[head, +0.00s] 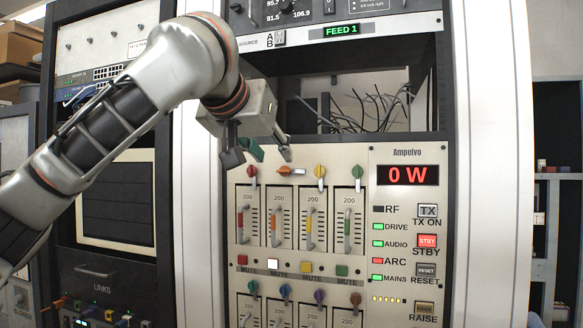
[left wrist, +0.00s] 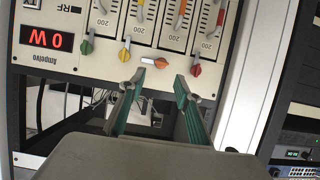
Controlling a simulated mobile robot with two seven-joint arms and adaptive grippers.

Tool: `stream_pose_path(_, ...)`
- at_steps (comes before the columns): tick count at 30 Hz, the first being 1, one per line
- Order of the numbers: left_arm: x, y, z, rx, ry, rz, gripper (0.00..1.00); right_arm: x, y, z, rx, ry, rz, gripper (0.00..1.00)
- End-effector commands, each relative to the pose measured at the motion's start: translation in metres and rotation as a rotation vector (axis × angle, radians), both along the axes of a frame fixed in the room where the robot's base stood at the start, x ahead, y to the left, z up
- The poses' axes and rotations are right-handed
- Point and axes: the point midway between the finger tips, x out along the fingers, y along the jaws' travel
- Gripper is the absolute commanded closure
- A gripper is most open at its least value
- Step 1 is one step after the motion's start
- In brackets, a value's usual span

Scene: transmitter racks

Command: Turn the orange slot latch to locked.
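The orange slot latch (head: 285,171) is on the front panel of the rack, above the second slot from the left. Its handle lies sideways, with a pale end to the right; the red latch (head: 252,172), yellow latch (head: 320,172) and green latch (head: 357,172) beside it stand upright. In the left wrist view, which is upside down, the orange latch (left wrist: 156,62) is just beyond the fingertips, nearer one finger. My left gripper (head: 262,155) is open and empty, just above the red and orange latches. It also shows in the left wrist view (left wrist: 162,84). My right gripper is not in view.
Slot modules with coloured handles sit below the latches, and MUTE buttons (head: 273,264) below those. A red display (head: 408,175) reads 0 W at the right. An open bay with loose cables (head: 370,108) is above the panel. A pale upright (head: 197,240) stands left of it.

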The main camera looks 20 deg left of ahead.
Motion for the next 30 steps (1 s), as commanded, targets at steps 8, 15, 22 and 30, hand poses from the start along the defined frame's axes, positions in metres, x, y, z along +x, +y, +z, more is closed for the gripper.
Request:
stream_pose_path(8, 0.035, -0.002, -0.015, -0.001, 0.006, -0.001, 0.67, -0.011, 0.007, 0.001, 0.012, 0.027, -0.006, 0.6)
stream_pose_path(15, 0.063, -0.003, -0.026, 0.001, 0.003, -0.001, 0.67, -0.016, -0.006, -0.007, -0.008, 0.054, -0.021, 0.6)
stream_pose_path(22, 0.07, -0.003, -0.029, 0.001, 0.001, -0.002, 0.67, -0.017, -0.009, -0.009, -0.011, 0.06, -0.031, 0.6)
stream_pose_path(30, 0.07, -0.003, -0.03, 0.001, 0.0, -0.002, 0.93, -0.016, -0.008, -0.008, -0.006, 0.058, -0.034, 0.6)
